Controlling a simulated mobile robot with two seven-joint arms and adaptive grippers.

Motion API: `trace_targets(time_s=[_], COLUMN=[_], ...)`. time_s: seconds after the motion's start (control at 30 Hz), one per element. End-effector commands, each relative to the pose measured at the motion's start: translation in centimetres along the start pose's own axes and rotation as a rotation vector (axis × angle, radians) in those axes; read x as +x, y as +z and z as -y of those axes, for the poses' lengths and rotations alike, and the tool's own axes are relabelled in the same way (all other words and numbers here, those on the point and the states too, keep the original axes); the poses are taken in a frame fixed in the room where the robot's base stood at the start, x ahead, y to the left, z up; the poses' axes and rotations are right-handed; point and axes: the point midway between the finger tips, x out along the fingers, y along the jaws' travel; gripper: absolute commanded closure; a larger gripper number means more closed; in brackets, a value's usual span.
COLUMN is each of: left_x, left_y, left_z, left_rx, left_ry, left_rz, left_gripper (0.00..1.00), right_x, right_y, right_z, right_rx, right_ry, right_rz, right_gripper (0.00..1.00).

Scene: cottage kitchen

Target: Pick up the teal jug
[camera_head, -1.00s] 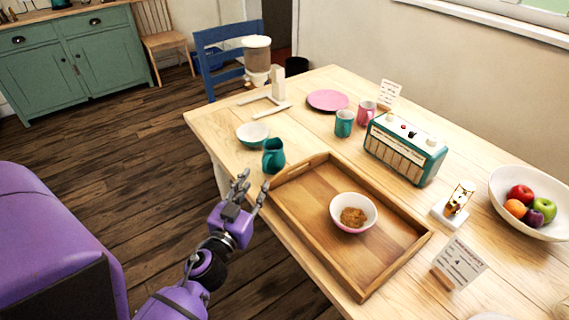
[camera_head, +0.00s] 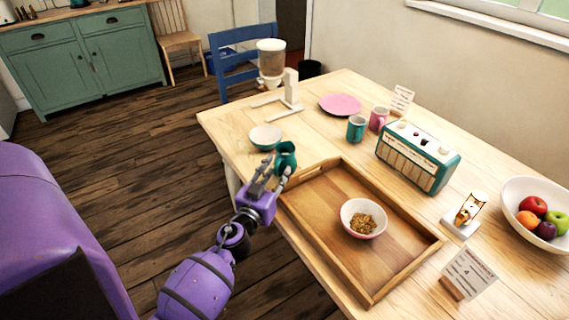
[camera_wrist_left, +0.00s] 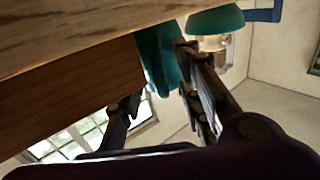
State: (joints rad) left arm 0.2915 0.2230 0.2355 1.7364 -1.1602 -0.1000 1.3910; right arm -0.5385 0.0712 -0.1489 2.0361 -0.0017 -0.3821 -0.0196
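The teal jug (camera_head: 287,155) stands upright near the table's left edge, just beyond the tray's far left corner. My left gripper (camera_head: 276,169) is at the table edge with its fingers apart, on the near side of the jug and overlapping its lower part in the head view. In the left wrist view the jug (camera_wrist_left: 158,58) shows between the two spread fingers, close to the fingertips. I cannot tell whether a finger touches it. My right gripper is not in view.
The wooden tray (camera_head: 318,226) with a bowl of food (camera_head: 363,218) lies right of the gripper. A teal-and-white bowl (camera_head: 265,138) stands just left of the jug.

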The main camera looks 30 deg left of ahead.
Motion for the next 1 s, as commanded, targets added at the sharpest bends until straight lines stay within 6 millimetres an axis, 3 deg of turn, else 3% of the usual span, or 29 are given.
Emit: trace_targets(time_s=[0.03,0.27,1.0], left_x=[-0.02,-0.04,0.01], left_y=[0.01,0.01,-0.60], left_z=[-0.01,-0.01,-0.05], left_rx=[0.000,0.000,0.000], left_ry=[0.000,0.000,0.001], left_rz=[0.000,0.000,-0.004], left_gripper=[0.70,1.00,1.00], right_x=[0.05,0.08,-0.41], right_y=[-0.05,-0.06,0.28], right_z=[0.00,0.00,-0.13], right_rx=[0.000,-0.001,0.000], right_ry=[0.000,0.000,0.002], right_rz=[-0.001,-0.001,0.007], right_gripper=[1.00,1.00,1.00])
